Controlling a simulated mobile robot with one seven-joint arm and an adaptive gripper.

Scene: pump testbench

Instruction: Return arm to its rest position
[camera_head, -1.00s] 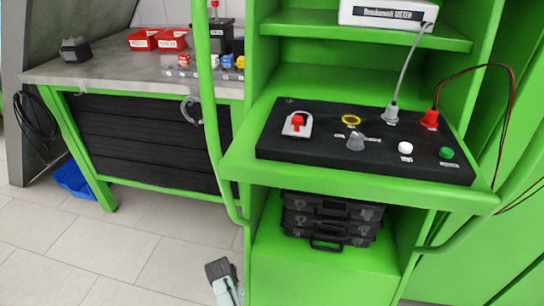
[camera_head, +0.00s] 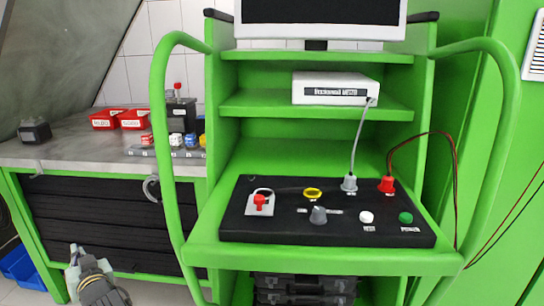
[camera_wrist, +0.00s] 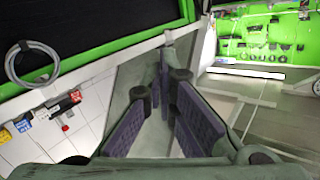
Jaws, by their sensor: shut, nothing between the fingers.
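My gripper (camera_head: 103,291) is at the bottom left of the head view, in front of the workbench's dark slatted front (camera_head: 95,225) and left of the green pump testbench (camera_head: 330,262). Its lower part is cut off by the picture edge. In the wrist view my gripper (camera_wrist: 160,105) fills the middle, its dark ribbed finger pads showing. It is shut and holds nothing. No object touches the fingers in either view.
The testbench has a black control panel (camera_head: 330,228), a white box (camera_head: 335,90) and a monitor (camera_head: 320,12). Its green rail (camera_head: 165,150) stands right of my gripper. A green tool board (camera_wrist: 262,35) shows at the wrist view's upper right.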

